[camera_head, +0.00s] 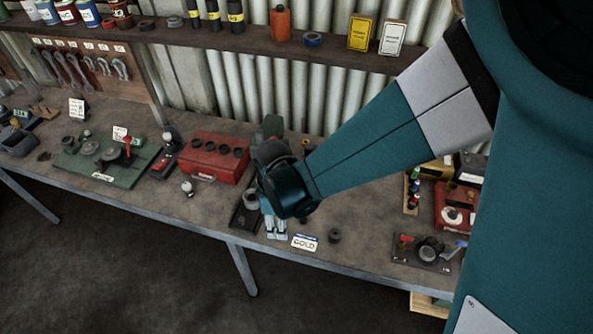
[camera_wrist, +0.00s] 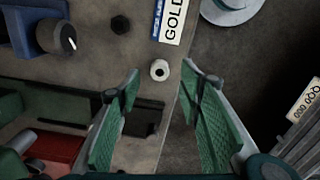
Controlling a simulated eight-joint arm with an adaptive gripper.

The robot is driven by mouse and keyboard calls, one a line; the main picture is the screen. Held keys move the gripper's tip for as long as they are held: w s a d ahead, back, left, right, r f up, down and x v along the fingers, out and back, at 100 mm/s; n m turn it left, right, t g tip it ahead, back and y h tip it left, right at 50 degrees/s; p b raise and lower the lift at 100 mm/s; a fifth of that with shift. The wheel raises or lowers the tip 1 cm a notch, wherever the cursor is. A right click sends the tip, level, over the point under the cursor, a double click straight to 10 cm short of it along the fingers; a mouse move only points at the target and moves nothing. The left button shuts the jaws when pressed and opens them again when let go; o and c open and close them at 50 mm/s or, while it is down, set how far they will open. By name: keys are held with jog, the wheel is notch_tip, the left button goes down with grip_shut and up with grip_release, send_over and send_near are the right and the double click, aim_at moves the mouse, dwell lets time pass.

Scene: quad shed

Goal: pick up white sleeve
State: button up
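The white sleeve (camera_wrist: 159,70) is a small pale ring with a dark hole, on the bench near its front edge in the wrist view. My gripper (camera_wrist: 160,74) is open, with one green-padded finger on each side of the picture. The sleeve appears between the two fingertips, with clear bench around it and no visible contact. How far below the tips it lies I cannot tell. In the head view my gripper (camera_head: 276,228) points down at the bench's front edge, and I cannot make out the sleeve there.
A GOLD card (camera_head: 304,242) and a dark nut-like piece (camera_head: 335,236) lie close by. A red block with holes (camera_head: 213,158) and a dark tray (camera_head: 240,212) are to the left. A dark block with a round post (camera_head: 428,250) is right. The bench edge drops off in front.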

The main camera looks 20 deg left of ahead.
jog(key=shift+f, duration=2.35)
jog(key=c, duration=0.8)
